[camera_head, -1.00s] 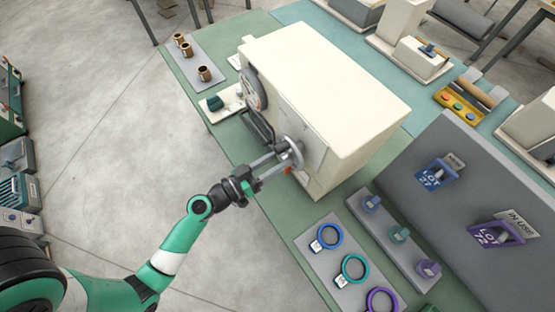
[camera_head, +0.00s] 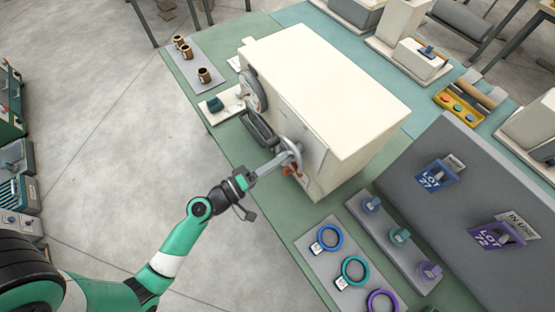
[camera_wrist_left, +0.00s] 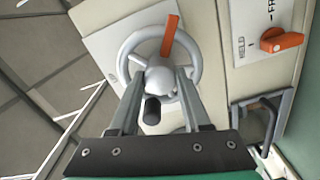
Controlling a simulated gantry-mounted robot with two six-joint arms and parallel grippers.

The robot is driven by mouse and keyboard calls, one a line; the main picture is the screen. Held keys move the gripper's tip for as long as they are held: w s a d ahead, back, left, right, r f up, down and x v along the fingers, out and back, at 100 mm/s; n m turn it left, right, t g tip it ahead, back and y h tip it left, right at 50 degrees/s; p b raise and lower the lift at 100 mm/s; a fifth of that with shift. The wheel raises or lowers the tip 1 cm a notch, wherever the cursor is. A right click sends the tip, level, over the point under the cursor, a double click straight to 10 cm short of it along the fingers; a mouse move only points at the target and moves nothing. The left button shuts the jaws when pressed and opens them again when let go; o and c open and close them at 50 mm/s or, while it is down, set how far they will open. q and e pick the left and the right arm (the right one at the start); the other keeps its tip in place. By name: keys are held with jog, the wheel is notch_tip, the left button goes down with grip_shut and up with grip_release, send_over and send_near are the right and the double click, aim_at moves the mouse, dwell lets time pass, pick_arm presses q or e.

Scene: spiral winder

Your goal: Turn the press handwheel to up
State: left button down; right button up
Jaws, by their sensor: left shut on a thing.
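The press handwheel (camera_head: 292,150) is a light grey ring on the near side of the cream machine (camera_head: 340,85). In the left wrist view the handwheel (camera_wrist_left: 127,58) shows with a round hub (camera_wrist_left: 160,82) and an orange bar (camera_wrist_left: 170,36) across its rim, pointing to the top of the picture and slightly right. My left gripper (camera_head: 284,159) reaches in from the left. Its two long fingers are shut on the handwheel at the hub; they also show in the left wrist view (camera_wrist_left: 158,88). The exact contact is partly hidden. My right gripper is in neither view.
An orange knob (camera_wrist_left: 282,40) on a labelled plate sits right of the wheel in the left wrist view. A dark bar handle (camera_head: 259,128) is close beside the gripper. Coloured rings lie on a grey tray (camera_head: 318,262). Open floor lies to the left.

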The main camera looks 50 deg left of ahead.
pick_arm(q)
jog(key=n+p, duration=0.7)
jog(key=n, duration=1.7)
jog(key=shift+r+n, duration=0.1)
jog(key=shift+n, duration=0.2)
jog(key=shift+a, duration=0.1)
jog(key=shift+c, duration=1.8)
grip_release()
